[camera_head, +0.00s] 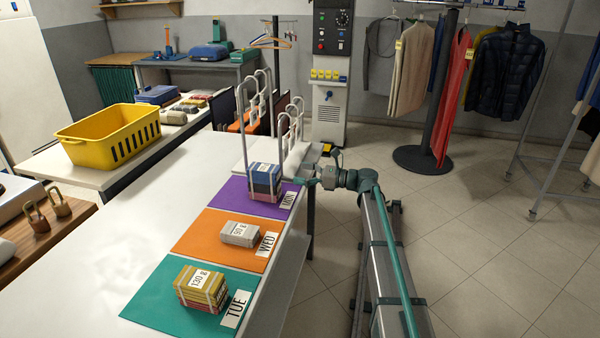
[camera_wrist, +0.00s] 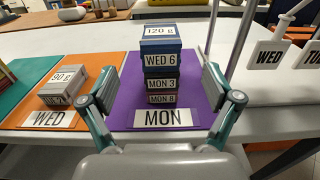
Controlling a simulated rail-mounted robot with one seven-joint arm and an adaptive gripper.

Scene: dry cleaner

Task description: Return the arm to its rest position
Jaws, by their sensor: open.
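My gripper (camera_wrist: 162,102) is open, with its two fingers apart. In the wrist view a stack of labelled blocks (camera_wrist: 160,62) stands on the purple MON mat (camera_wrist: 122,92), seen between the fingers and beyond them. The labels read 120 g, WED 6, MON 3 and MON 8. In the head view the same stack (camera_head: 264,182) sits on the purple mat (camera_head: 225,198), and my gripper (camera_head: 312,183) is at the table edge just right of it. I cannot tell whether a finger touches the stack. My arm reaches back along the floor side.
A grey 90 g block (camera_head: 240,234) lies on the orange WED mat (camera_head: 195,232). A 130 g bundle (camera_head: 203,288) lies on the green TUE mat (camera_head: 150,310). White hanging racks (camera_head: 245,110) with tags stand behind the purple mat. The floor right of my arm (camera_head: 480,260) is clear.

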